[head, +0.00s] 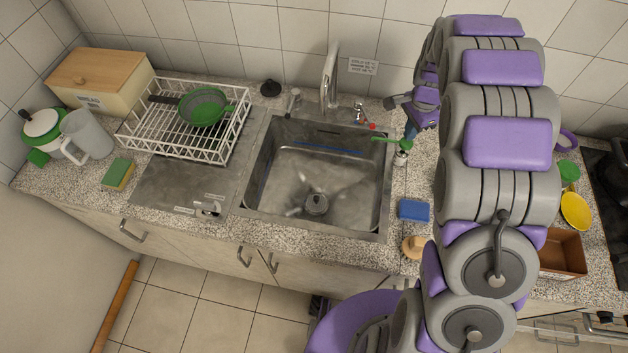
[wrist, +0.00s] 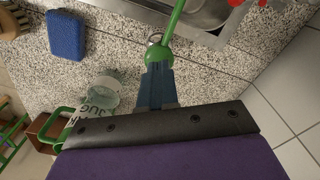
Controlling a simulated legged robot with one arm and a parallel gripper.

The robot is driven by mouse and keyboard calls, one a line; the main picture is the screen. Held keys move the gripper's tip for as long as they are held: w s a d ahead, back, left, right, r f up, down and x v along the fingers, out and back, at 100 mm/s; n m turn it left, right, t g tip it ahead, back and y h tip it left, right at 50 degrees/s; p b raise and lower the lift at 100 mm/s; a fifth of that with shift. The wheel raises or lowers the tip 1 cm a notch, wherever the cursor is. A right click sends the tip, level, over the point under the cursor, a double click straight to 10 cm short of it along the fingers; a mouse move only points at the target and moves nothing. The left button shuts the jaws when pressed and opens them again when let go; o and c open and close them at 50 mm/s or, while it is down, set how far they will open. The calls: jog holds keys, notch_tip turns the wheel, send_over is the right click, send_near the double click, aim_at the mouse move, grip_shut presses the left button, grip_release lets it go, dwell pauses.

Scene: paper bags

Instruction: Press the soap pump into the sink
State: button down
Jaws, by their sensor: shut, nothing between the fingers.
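The soap pump (head: 392,140) has a green head and a long green spout pointing left over the sink's right edge. Its bottle (head: 401,159) stands on the counter just right of the sink. The steel sink (head: 285,180) is empty apart from its drain. My gripper (head: 409,133) is shut and empty, just above the pump head. In the wrist view the blue fingertips (wrist: 155,77) are right at the round green pump head (wrist: 158,53); I cannot tell whether they touch it. The bottle is mostly hidden there.
A blue sponge (head: 414,210) and a wooden-topped brush (head: 414,247) lie on the counter in front of the pump. The faucet (head: 330,75) rises behind the sink. A white dish rack (head: 150,133) stands at left. A clear jug (wrist: 103,92) shows in the wrist view.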

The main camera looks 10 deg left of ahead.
jog(key=shift+f, duration=0.15)
dwell(0.5)
jog(key=shift+f, duration=1.3)
jog(key=shift+r, duration=0.2)
jog(key=shift+r+p, duration=0.4)
jog(key=shift+r, duration=0.9)
jog(key=shift+f, duration=0.3)
jog(key=shift+f, duration=1.2)
jog(key=shift+r, duration=0.1)
jog(key=shift+r+p, duration=0.4)
jog(key=shift+r, duration=0.95)
